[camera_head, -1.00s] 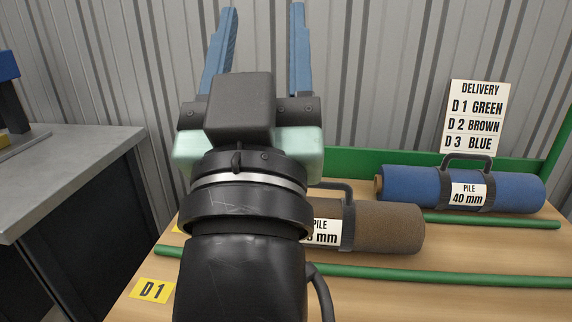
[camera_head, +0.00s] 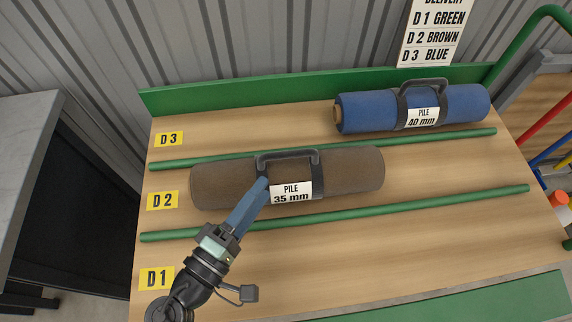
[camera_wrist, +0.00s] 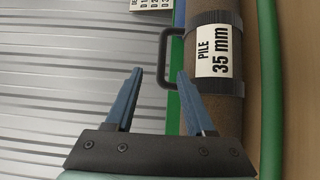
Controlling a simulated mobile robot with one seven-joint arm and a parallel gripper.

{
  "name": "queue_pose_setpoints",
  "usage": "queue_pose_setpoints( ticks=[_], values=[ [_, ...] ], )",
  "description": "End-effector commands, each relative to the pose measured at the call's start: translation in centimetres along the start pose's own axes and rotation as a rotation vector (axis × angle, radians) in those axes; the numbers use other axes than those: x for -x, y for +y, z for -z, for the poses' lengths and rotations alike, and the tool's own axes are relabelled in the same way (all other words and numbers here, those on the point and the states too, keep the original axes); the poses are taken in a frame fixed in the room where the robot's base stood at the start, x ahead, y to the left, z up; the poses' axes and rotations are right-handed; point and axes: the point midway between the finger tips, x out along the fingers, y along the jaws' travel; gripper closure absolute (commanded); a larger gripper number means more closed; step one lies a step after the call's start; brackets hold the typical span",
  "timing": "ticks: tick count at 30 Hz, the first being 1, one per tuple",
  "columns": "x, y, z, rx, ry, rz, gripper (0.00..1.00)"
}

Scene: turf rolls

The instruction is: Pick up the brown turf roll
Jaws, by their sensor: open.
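The brown turf roll (camera_head: 350,168) lies in the D2 lane of the wooden bench, between two green rails. It has a dark carry handle (camera_head: 287,153) on top and a white "PILE 35 mm" label. In the head view my gripper (camera_head: 264,183) reaches from the lower left, its blue fingertips over the roll by the strap left of the label. In the wrist view the gripper (camera_wrist: 160,71) is open and empty. The handle (camera_wrist: 162,58) shows between and beyond the fingertips, left of the brown roll (camera_wrist: 232,112). I cannot tell whether a finger touches the roll or handle.
A blue roll (camera_head: 365,112) lies in the D3 lane at the back right. The D1 lane (camera_head: 400,240) at the front is clear. Green rails (camera_head: 440,201) separate the lanes, and a green back board (camera_head: 230,90) edges the bench. A grey table (camera_head: 30,130) stands left.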

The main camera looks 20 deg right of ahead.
Motion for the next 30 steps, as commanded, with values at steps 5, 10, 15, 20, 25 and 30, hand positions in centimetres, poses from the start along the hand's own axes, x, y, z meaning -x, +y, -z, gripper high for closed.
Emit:
queue_pose_setpoints(
  ticks=[5, 10, 15, 20, 25, 30],
  values=[
    [-3.6, 0.0, 0.0, -0.003, -0.004, 0.000, 0.46],
    [-5.3, 0.0, 0.0, -0.004, -0.002, 0.001, 0.46],
    [-6.7, -0.1, 0.1, -0.004, -0.003, 0.002, 0.46],
    [-9.2, -0.3, 0.1, -0.006, -0.003, 0.001, 0.46],
    [-10.7, -0.3, 0.2, -0.005, -0.001, 0.001, 0.46],
    [-10.7, -0.4, 0.2, -0.005, 0.000, 0.002, 0.46]
  ],
)
